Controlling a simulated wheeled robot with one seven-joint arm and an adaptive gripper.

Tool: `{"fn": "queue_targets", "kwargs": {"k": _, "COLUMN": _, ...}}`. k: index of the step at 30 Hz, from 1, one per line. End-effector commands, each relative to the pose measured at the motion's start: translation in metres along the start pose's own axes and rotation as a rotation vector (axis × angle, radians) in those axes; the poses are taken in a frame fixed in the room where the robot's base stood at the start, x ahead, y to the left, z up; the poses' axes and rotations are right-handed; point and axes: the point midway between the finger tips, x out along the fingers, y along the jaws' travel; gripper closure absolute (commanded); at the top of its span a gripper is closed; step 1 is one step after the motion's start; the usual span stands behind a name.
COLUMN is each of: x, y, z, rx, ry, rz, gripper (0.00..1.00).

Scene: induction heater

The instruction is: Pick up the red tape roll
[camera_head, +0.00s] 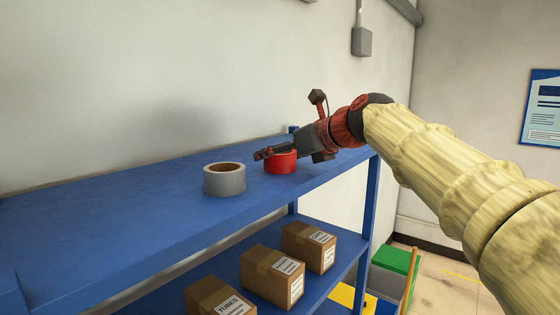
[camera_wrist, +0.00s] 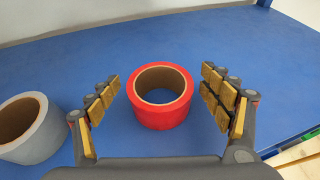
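The red tape roll (camera_head: 281,162) lies flat on the blue shelf's top board, and its brown core opening faces up. In the wrist view the red tape roll (camera_wrist: 160,113) sits between the two fingers, with a gap on each side. My gripper (camera_wrist: 162,95) is open, and nothing is held. In the head view my gripper (camera_head: 266,154) reaches in from the right, at the red roll, and its dark fingers cover part of the roll's top.
A grey tape roll (camera_head: 225,181) stands close to the left of the red one; it also shows in the wrist view (camera_wrist: 30,130). The blue shelf (camera_head: 110,215) is otherwise bare on top, with a wall behind. Cardboard boxes (camera_head: 272,275) sit on the lower board.

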Motion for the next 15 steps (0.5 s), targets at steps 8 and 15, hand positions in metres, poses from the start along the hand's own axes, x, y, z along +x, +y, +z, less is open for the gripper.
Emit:
{"fn": "queue_targets", "kwargs": {"k": 8, "x": 0.0, "y": -0.0002, "z": -0.0003, "rx": 0.0, "ry": 0.001, "rz": 0.0, "gripper": 0.36}}
{"fn": "queue_targets", "kwargs": {"k": 15, "x": -0.0001, "y": -0.0002, "z": -0.0003, "rx": 0.0, "ry": 0.001, "rz": 0.0, "gripper": 0.5}}
